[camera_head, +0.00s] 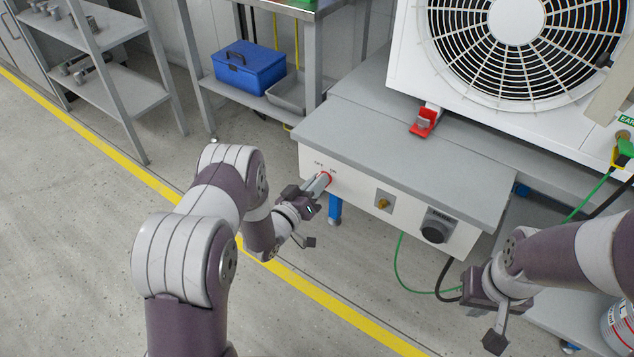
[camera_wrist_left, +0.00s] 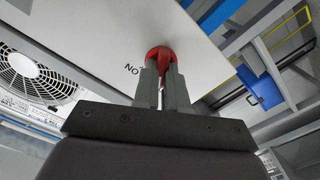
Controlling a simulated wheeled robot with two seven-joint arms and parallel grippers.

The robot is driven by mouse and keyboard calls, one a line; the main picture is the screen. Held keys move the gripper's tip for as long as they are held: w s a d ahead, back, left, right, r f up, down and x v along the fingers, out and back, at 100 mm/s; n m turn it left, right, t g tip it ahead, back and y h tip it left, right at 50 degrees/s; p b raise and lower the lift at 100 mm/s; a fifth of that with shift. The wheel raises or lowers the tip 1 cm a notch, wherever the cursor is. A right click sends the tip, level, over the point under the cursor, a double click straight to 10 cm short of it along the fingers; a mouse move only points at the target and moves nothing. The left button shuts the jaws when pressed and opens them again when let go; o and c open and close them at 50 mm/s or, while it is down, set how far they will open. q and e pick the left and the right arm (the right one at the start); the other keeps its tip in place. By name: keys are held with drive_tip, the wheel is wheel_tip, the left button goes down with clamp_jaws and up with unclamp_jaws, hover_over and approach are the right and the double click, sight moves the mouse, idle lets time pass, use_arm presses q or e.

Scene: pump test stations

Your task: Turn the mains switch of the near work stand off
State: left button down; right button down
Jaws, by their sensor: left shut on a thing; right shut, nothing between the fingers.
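The mains switch is a red rotary knob (camera_head: 326,177) on the white front panel of the near work stand (camera_head: 400,140), at the panel's left end. Small lettering is printed above it. My left gripper (camera_head: 322,184) is shut on the red knob. In the left wrist view the two grey fingers (camera_wrist_left: 161,90) stand on either side of the red knob (camera_wrist_left: 161,58), with an upside-down "ON" beside it. The exact angle of the knob is hard to tell. My right gripper (camera_head: 488,322) is shut and empty, at the lower right, apart from the stand.
A large white fan unit (camera_head: 400,60) stands on the stand, with a red clip (camera_head: 424,122) at its foot. Green and black cables hang below. A blue toolbox (camera_head: 246,68) is on a shelf behind.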

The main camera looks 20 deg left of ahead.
use_arm(q)
drive_tip(key=c, duration=1.2)
unclamp_jaws()
drive_tip(key=p+v, duration=0.4)
drive_tip(key=v, duration=0.8)
drive_tip(key=shift+s+a, duration=0.1)
drive_tip(key=shift+s, duration=0.25)
